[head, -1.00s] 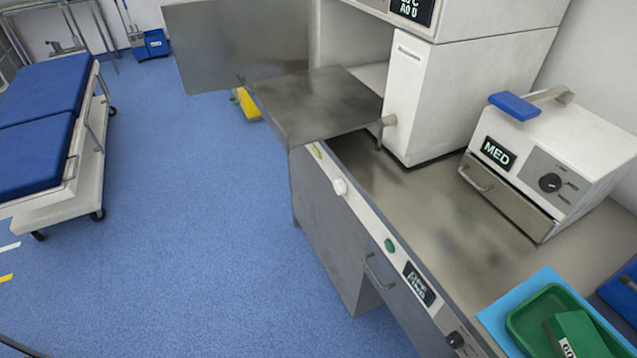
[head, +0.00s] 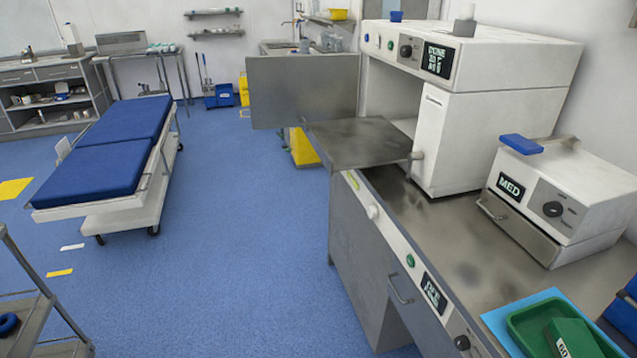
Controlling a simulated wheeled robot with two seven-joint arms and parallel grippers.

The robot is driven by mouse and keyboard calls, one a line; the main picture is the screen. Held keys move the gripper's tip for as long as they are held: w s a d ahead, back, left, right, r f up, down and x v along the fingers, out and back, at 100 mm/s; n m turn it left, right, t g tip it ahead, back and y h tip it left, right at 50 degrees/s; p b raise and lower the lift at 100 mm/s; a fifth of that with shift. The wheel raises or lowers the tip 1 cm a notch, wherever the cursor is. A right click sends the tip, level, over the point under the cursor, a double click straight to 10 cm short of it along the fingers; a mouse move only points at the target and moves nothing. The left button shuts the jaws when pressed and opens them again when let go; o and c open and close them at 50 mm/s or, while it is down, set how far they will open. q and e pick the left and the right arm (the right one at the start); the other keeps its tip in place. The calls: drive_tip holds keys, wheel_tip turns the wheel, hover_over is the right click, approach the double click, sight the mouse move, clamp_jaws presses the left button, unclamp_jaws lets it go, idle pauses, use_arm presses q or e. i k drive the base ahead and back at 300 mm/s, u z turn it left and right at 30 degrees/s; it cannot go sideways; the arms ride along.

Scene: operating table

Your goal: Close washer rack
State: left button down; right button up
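The washer is likely the large white machine (head: 505,60) on the steel counter, with a lit display on its upper front. A flat grey metal plate (head: 357,142), which looks like the rack, sticks out from the machine's open bay toward the left, past the counter's edge. A grey upright panel (head: 300,92), which looks like an open door, stands behind the plate. The inside of the bay is mostly hidden. Neither of my grippers is in view.
A smaller white MED unit (head: 555,195) and a green tray (head: 540,318) stand on the counter (head: 450,235) at the right. A blue-topped bed (head: 105,165) stands at the left. The blue floor (head: 250,250) between bed and counter is clear.

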sight(341, 145)
drive_tip(key=u, duration=0.4)
drive_tip(key=i, duration=0.85)
drive_tip(key=z, duration=0.45)
drive_tip(key=i, duration=0.75)
drive_tip(key=z, duration=0.6)
